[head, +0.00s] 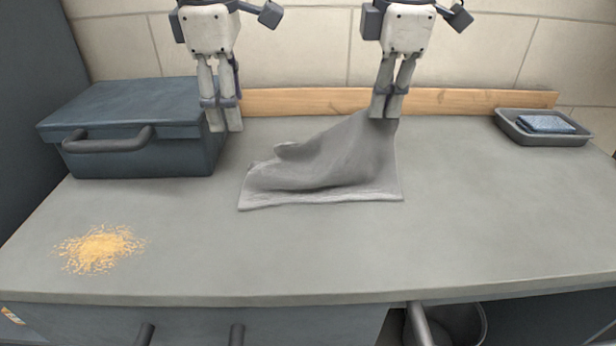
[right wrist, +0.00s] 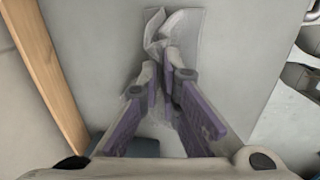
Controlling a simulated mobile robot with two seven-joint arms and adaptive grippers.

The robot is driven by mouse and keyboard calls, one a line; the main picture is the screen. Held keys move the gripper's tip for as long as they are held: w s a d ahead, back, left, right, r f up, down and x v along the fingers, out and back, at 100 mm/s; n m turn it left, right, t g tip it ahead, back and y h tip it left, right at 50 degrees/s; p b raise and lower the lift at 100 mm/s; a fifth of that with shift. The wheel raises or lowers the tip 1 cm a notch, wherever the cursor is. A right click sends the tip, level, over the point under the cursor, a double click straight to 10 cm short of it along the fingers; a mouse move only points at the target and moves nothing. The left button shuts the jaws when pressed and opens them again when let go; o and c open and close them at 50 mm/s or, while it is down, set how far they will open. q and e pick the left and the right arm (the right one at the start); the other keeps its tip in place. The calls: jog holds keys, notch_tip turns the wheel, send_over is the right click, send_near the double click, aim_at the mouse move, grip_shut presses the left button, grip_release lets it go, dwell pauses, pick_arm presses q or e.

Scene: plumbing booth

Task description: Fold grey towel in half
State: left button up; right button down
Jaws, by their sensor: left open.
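The grey towel (head: 320,165) lies on the middle of the worktop in the head view. Its front edge is flat on the surface, and its back right part is pulled up into a peak. My right gripper (head: 384,112) is shut on the towel at that peak. In the right wrist view the towel (right wrist: 180,22) shows beyond the fingertips of the right gripper (right wrist: 165,72). My left gripper (head: 225,127) is open and empty, left of the towel and close to the right side of the toolbox, apart from the cloth.
A dark blue toolbox (head: 140,125) stands at the back left. A pile of yellow shavings (head: 100,248) lies at the front left. A grey tray (head: 510,128) with a blue cloth (head: 546,124) sits at the back right. A wooden strip (head: 290,101) runs along the wall. The front middle and right are clear.

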pick_arm(q)
jog(key=shift+o, duration=1.4)
jog(key=r, duration=0.5)
jog(key=shift+s+r+p, duration=0.3)
jog(key=shift+p, duration=0.05)
pick_arm(e)
jog(key=shift+s+r, duration=0.25)
jog(key=shift+r, duration=0.95)
pick_arm(q)
jog(key=shift+r, duration=0.1)
pick_arm(e)
jog(key=shift+c, duration=2.4)
grip_release()
pick_arm(q)
notch_tip(320, 180, up, 7)
jog(key=s, duration=0.1)
jog(key=shift+s, duration=0.15)
pick_arm(e)
jog(key=shift+r, duration=0.1)
